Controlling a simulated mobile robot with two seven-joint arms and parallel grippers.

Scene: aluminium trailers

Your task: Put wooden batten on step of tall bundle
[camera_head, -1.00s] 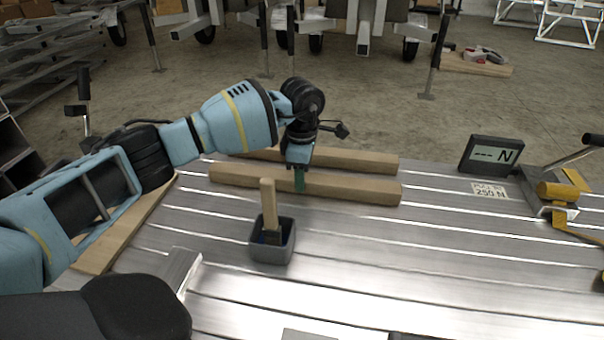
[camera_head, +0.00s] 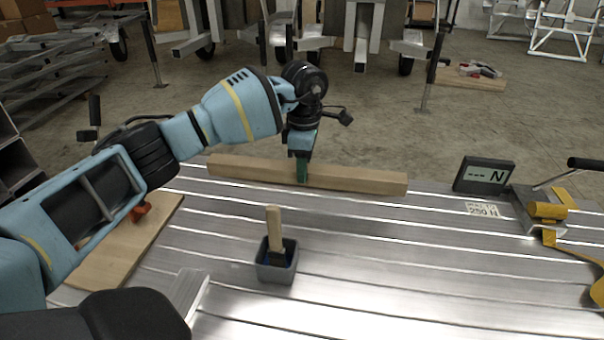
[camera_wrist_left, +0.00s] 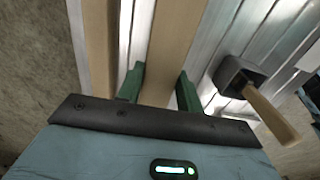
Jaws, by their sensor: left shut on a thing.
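My left gripper (camera_head: 302,170) is shut on a wooden batten (camera_head: 362,181), near the batten's middle. The batten is long, light brown and roughly level, at the far edge of the aluminium bed. In the left wrist view the held batten (camera_wrist_left: 172,45) runs between the green fingers (camera_wrist_left: 160,88). A second batten (camera_wrist_left: 100,45) lies parallel beside it there; in the head view it is hidden behind the held one. Stacked aluminium frames (camera_head: 50,80) stand at the back left; I cannot tell whether they are the tall bundle. My right gripper is not in view.
A grey cup (camera_head: 277,266) with a wooden-handled tool (camera_head: 273,225) stands on the ribbed bed (camera_head: 400,270). A display (camera_head: 484,175) and a yellow strap ratchet (camera_head: 547,211) are at the right. A board (camera_head: 125,245) lies left. The bed's front middle is clear.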

